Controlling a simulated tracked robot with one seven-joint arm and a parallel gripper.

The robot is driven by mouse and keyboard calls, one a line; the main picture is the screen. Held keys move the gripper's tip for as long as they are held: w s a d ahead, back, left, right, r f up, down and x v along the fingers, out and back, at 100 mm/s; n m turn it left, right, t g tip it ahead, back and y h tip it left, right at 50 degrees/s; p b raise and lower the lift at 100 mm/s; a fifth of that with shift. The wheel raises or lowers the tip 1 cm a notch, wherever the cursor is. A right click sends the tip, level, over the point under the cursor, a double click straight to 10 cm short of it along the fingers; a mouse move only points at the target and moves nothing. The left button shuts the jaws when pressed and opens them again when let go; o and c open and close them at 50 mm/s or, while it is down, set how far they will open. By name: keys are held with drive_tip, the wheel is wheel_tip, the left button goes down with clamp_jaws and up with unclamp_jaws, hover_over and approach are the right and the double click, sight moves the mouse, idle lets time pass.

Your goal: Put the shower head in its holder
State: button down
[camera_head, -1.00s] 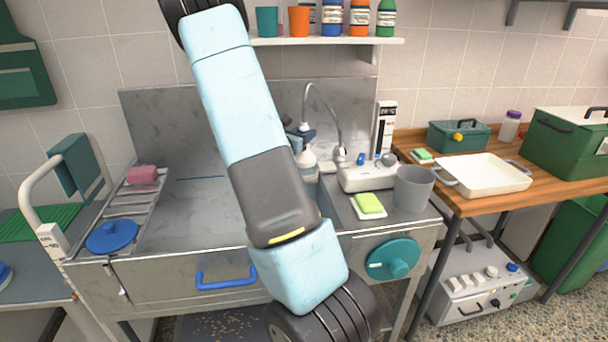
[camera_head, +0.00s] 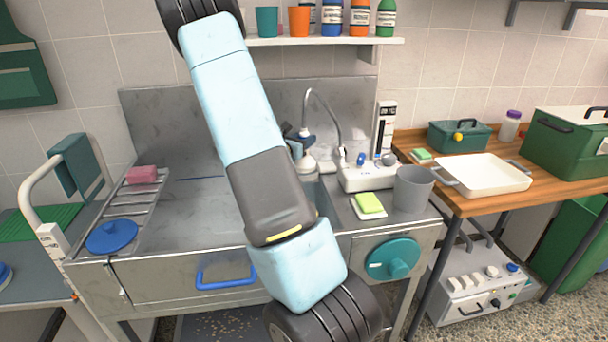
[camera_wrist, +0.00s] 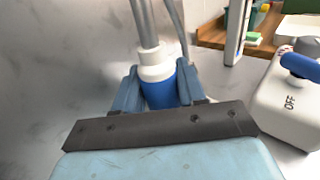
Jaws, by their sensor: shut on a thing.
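My gripper (camera_wrist: 157,92) is shut on the shower head (camera_wrist: 160,93), with one blue-grey finger on each side of its blue part. A white collar and a grey hose (camera_wrist: 147,25) rise above the grip in the wrist view. A white rounded piece (camera_head: 308,161) shows just below the grip. I cannot tell whether it belongs to the shower head or to the holder.
The white control box (camera_head: 367,177) with a blue knob stands close on the right; it is marked OFF in the wrist view (camera_wrist: 285,112). A grey cup (camera_head: 412,189) and a green sponge (camera_head: 369,203) are in front of it. The steel back wall (camera_head: 160,120) is behind.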

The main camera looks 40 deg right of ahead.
drive_tip(key=shift+f, duration=0.8)
idle(0.7)
drive_tip(key=c, duration=0.6)
unclamp_jaws()
drive_tip(key=shift+o, duration=0.2)
drive_tip(key=v, duration=1.3)
drive_tip(key=shift+a, duration=0.35)
drive_tip(key=shift+s, duration=0.1)
